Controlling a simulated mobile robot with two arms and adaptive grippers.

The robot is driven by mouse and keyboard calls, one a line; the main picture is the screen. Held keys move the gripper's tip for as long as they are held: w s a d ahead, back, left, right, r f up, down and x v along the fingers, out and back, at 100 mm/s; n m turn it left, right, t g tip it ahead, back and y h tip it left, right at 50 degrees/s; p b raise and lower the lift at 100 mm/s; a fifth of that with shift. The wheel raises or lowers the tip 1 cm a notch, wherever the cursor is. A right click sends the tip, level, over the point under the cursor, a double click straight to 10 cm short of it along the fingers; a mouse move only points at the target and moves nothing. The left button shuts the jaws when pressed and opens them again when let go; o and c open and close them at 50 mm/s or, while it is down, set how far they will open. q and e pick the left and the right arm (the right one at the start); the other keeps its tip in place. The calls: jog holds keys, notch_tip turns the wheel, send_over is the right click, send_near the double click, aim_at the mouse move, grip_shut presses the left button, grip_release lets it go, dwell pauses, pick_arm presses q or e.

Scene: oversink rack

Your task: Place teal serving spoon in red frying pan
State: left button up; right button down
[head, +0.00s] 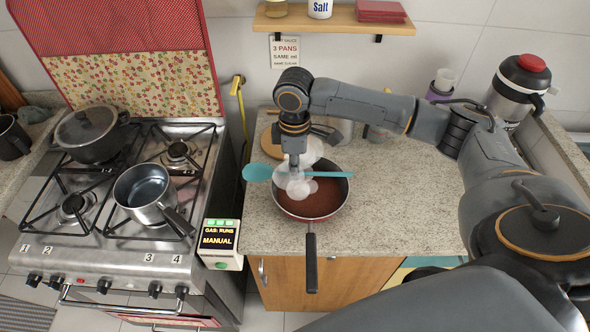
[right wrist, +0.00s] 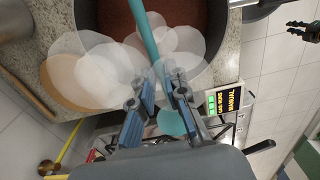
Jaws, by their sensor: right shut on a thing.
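The red frying pan (head: 318,206) stands on the counter, with brown sauce inside and its black handle toward me. My right gripper (head: 293,172) is above the pan and shut on the teal serving spoon (head: 325,174). The spoon lies roughly level across the pan's far part, its round bowl out past the left rim. The right wrist view shows the spoon (right wrist: 152,42) between the fingers (right wrist: 163,88), with the pan (right wrist: 88,14) below. Pale translucent blobs hide part of the pan and gripper. A dark gripper, apparently my left one (right wrist: 302,31), shows with jaws apart, off the counter.
A gas stove (head: 110,235) with a lidded pot (head: 92,135) and a steel saucepan (head: 145,190) stands at left. A control box (head: 220,243) sits at the counter's left front corner. A shelf (head: 335,20) hangs behind. The counter right of the pan is clear.

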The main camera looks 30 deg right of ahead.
notch_tip(320, 180, down, 2)
jog(key=shift+d+f+p, duration=0.1)
jog(key=shift+p, duration=0.2)
pick_arm(q)
jog(key=shift+r, duration=0.55)
pick_arm(e)
jog(key=shift+f, duration=0.1)
pick_arm(q)
jog(key=shift+r, duration=0.2)
pick_arm(e)
jog(key=shift+f, duration=0.55)
jog(key=c, duration=1.3)
grip_release()
jog(key=shift+c, duration=0.2)
pick_arm(q)
jog(key=shift+f, duration=0.1)
pick_arm(e)
jog(key=shift+r, duration=0.15)
